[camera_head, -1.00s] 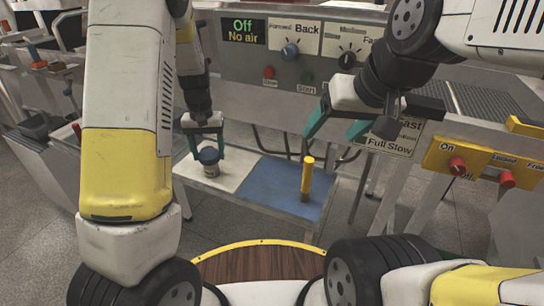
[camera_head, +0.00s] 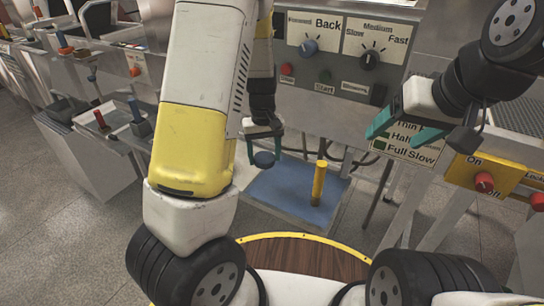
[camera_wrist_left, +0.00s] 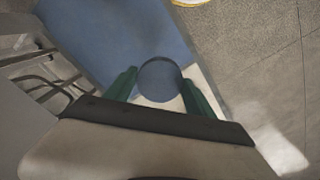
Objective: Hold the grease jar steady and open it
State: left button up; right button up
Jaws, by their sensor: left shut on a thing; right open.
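In the left wrist view the round lid (camera_wrist_left: 160,78) sits between the two green fingers (camera_wrist_left: 160,92). Whether the jar touches the surface below, I cannot tell. My right gripper (camera_head: 402,130) is open and empty, up to the right of the jar, in front of the speed sign.
A yellow post (camera_head: 319,180) stands on the blue mat (camera_head: 290,197), right of the jar. A control panel with knobs (camera_head: 370,58) is behind. A yellow switch box (camera_head: 484,180) with red knobs is at right.

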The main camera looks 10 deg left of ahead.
pick_arm(q)
jog(key=s+d+f+n, duration=0.1)
jog(key=s+f+n, duration=0.3)
jog(key=s+n, duration=0.65)
send_over(270, 175)
notch_tip(270, 175, down, 2)
jog(key=shift+m, duration=0.25)
jog(key=shift+f, duration=1.75)
jog(key=shift+f, duration=0.1)
jog(key=o, duration=1.6)
